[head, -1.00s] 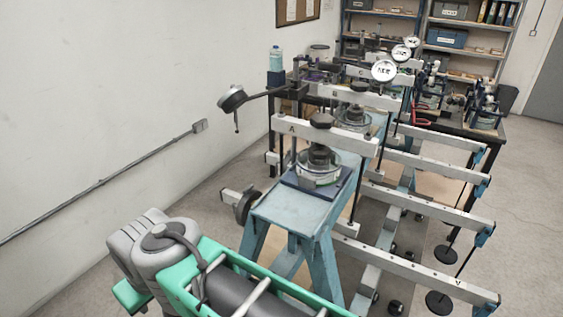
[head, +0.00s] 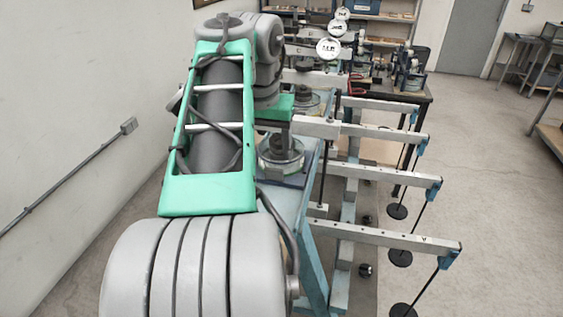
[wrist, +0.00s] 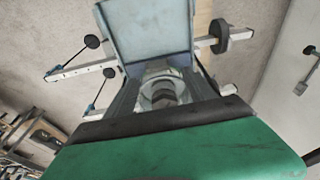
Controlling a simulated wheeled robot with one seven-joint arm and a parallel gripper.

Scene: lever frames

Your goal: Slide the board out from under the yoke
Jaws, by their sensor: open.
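The likely board is a dark blue slab (head: 292,179) lying on the blue-grey bench under the clear round cell (head: 281,155). The yoke, a pale crossbar (head: 318,127) with vertical rods, stands over the cell; my arm covers its left part in the head view. In the wrist view my gripper (wrist: 165,80) is open, with dark fingers to either side of the cell (wrist: 162,92) in the picture. Nothing shows held between them. The fingertips are hidden in the head view, and I cannot tell whether they touch the board.
The bench top (wrist: 148,30) is bare beyond the cell in the wrist view. Long pale lever beams (head: 392,237) with hanging weights (head: 398,258) reach out to the right. Similar frames with dial gauges (head: 328,48) stand behind. A wall is at left; floor is open at far right.

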